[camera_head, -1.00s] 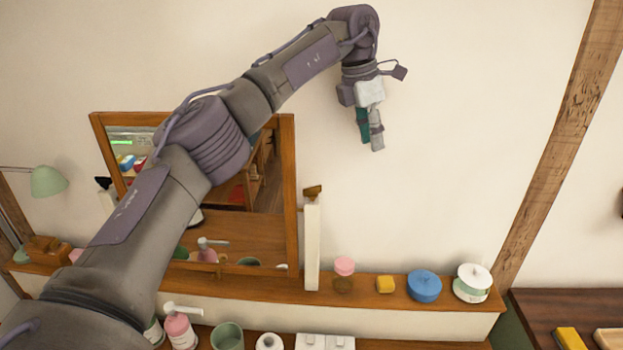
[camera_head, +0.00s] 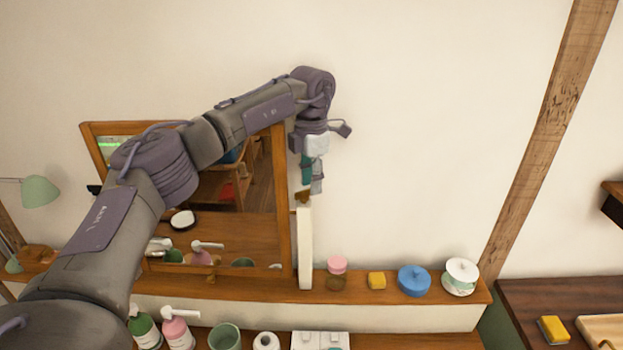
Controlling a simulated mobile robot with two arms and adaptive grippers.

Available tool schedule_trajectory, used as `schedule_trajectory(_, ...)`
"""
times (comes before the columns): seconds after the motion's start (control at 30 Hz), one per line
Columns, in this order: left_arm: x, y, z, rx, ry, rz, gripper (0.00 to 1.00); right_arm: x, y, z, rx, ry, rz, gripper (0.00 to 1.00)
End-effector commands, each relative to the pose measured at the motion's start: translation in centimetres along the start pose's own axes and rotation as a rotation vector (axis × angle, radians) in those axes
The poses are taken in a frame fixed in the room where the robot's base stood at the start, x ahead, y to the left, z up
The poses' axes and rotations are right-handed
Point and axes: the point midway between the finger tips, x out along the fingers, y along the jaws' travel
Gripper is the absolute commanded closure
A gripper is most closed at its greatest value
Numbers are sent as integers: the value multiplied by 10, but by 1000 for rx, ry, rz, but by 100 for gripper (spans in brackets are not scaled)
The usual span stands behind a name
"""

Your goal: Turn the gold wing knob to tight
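The gold wing knob (camera_head: 303,197) sits at the top of a white post (camera_head: 305,245) on the right side of the mirror. Only a small brown-gold part of it shows. My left gripper (camera_head: 312,186) points down, with its fingertips right at the knob and overlapping it in the picture. I cannot tell whether the fingers touch the knob or are around it. The fingers show as a teal one and a grey one close side by side, and the gap between them is not clear. My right gripper is not in view.
A wood-framed mirror (camera_head: 283,200) stands behind my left arm. Pump bottles (camera_head: 177,331) stand below.

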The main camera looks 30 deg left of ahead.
Motion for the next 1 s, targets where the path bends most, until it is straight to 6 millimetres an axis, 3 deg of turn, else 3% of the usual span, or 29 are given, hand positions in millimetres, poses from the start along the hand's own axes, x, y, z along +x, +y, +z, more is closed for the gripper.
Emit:
schedule_trajectory(0.2, 13, 0, 0, 0, 0, 0, 68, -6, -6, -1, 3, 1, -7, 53)
schedule_trajectory(0.43, 14, 0, 0, 0, 0, 0, 68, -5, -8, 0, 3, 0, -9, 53)
schedule_trajectory(0.67, 14, 0, 0, 0, 0, 0, 100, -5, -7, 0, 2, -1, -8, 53)
schedule_trajectory(1.0, 14, -1, 0, 16, -1, -1, 100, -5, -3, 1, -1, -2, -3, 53)
